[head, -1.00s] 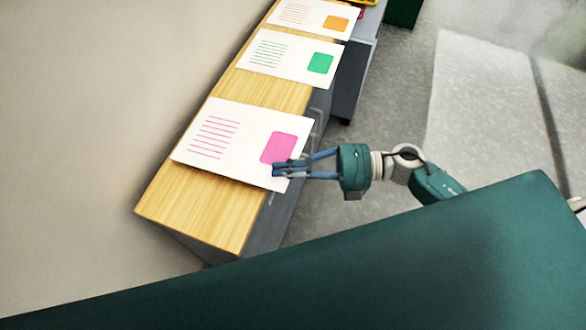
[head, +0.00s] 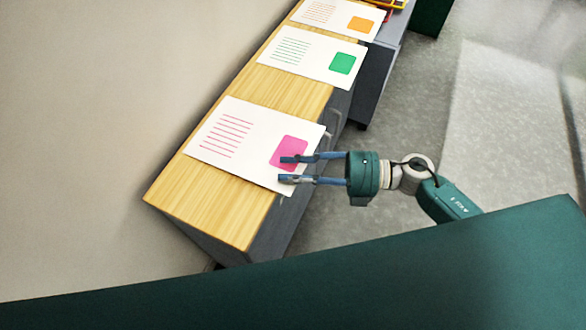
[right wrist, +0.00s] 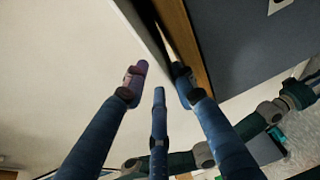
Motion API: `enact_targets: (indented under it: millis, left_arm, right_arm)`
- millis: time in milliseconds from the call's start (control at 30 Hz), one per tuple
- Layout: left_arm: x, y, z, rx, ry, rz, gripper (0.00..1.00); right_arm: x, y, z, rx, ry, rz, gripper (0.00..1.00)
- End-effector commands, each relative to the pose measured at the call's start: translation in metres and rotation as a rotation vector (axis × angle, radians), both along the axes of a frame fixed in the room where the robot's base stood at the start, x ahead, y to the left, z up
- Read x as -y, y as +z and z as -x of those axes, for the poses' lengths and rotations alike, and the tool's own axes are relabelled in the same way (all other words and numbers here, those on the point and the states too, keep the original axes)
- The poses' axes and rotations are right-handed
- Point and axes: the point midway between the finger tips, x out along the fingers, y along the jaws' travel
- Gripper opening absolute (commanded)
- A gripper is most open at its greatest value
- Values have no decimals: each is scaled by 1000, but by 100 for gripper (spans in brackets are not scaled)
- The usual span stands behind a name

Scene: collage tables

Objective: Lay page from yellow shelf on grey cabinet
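The page with a pink patch (head: 215,143) lies flat on the wooden top of the grey cabinet (head: 215,205), its right edge slightly over the front edge. My right gripper (head: 281,169) is at that page's right corner, its blue fingers spread apart. In the right wrist view, the fingers (right wrist: 159,78) stand apart and the page (right wrist: 143,25) shows almost edge-on near their tips, beside the wooden edge (right wrist: 188,45). I cannot tell whether a finger still touches the page. My left gripper is not in view.
A page with a green patch (head: 300,55) and one with an orange patch (head: 328,14) lie farther along the same top. A yellow object, partly cut off, (head: 388,3) is at the top edge. Bare wood is at the near end. A dark green surface (head: 400,280) fills the foreground.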

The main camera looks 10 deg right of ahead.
Motion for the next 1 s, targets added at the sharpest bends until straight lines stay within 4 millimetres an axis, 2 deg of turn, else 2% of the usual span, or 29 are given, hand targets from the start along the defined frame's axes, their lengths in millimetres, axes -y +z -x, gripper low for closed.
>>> enact_targets:
  millis: [67, 200, 600, 1000]
  left_arm:
    - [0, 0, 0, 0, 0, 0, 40]
    - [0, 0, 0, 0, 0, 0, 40]
    - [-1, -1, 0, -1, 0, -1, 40]
    - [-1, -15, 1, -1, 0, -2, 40]
  right_arm:
    - [0, 0, 0, -1, 0, 1, 31]
    - [0, -1, 0, -1, 0, 1, 56]
    - [0, -3, 0, -2, 0, 2, 56]
    - [0, -18, 0, 0, 0, 1, 56]
